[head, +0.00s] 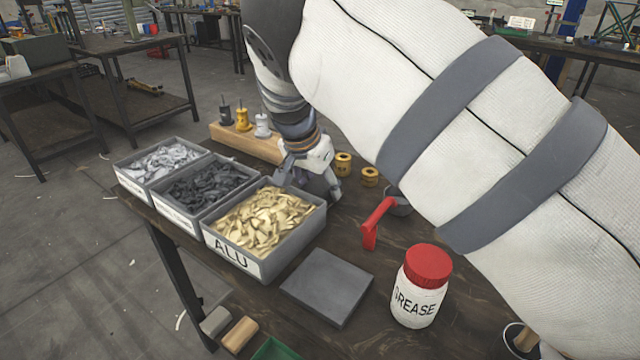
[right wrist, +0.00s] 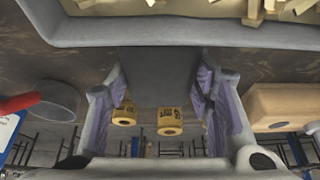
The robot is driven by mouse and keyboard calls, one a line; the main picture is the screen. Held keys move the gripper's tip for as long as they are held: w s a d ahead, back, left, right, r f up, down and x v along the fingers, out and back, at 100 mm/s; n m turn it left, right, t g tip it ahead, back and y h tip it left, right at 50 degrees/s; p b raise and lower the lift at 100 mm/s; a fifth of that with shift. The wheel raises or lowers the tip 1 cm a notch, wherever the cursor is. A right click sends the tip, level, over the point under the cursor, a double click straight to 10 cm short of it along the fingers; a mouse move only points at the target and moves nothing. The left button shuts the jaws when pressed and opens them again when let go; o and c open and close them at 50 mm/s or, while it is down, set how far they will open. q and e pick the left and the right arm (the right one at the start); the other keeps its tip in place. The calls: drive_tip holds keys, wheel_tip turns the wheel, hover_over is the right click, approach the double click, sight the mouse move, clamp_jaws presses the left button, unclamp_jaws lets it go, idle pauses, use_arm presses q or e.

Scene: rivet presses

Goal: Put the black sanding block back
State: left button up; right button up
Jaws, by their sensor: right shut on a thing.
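My right gripper (head: 312,190) reaches down at the back side of the bin marked ALU. In the right wrist view, its fingers (right wrist: 165,105) are shut on the dark sanding block (right wrist: 160,72), which sits between the purple pads. In the head view the block is hidden behind the gripper and bin, so I cannot tell whether it touches the table. My left gripper is not in view.
Three grey bins stand in a row; the ALU bin (head: 283,248) is closest. Behind is a wooden rack (head: 240,142) with small bottles. Yellow spools (head: 370,176), a red-handled tool (head: 375,220), a grease jar (head: 420,285) and a grey plate (head: 327,287) stand right and front.

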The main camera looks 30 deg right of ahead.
drive_tip(key=shift+f, duration=0.1)
drive_tip(key=o, duration=1)
drive_tip(key=v, duration=1.2)
drive_tip(key=shift+a+r+p, duration=0.1)
drive_tip(key=shift+r+p, duration=0.15)
drive_tip(key=shift+p, duration=0.1)
